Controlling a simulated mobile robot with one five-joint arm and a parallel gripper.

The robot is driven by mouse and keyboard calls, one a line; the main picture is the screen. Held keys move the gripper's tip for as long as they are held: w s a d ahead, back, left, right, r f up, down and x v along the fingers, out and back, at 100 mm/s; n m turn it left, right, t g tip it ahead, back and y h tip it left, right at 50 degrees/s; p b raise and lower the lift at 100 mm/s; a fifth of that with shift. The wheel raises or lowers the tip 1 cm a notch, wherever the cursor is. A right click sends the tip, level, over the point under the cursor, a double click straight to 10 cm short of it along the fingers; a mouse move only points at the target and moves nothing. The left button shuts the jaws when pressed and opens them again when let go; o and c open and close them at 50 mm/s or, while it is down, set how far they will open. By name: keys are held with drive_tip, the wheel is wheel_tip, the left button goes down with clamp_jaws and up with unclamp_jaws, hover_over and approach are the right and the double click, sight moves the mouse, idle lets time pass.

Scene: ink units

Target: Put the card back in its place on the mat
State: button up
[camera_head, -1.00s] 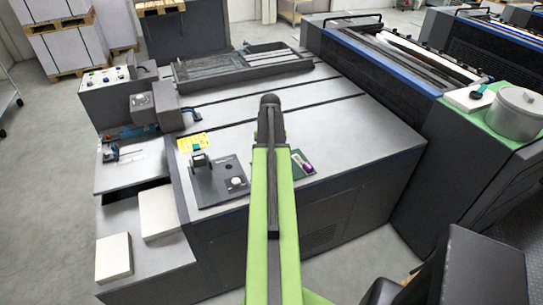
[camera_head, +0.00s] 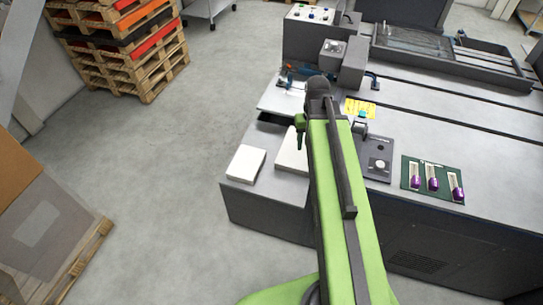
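The dark green mat (camera_head: 443,171) lies on the grey machine top at the right. On it are three narrow pale cards with purple ends: a left card (camera_head: 415,174), a middle card (camera_head: 432,178) and a right card (camera_head: 456,187). The gap between the middle and right cards looks wider than the one at the left. I cannot tell which card the task means. My green arm reaches up the picture, left of the mat. My gripper's fingers do not show, and whether they hold anything is hidden.
A dark plate with a small device (camera_head: 378,160) lies left of the mat, below a yellow label (camera_head: 360,108). White blocks (camera_head: 245,163) sit on the low shelf. Pallets (camera_head: 125,45) stand at the back left.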

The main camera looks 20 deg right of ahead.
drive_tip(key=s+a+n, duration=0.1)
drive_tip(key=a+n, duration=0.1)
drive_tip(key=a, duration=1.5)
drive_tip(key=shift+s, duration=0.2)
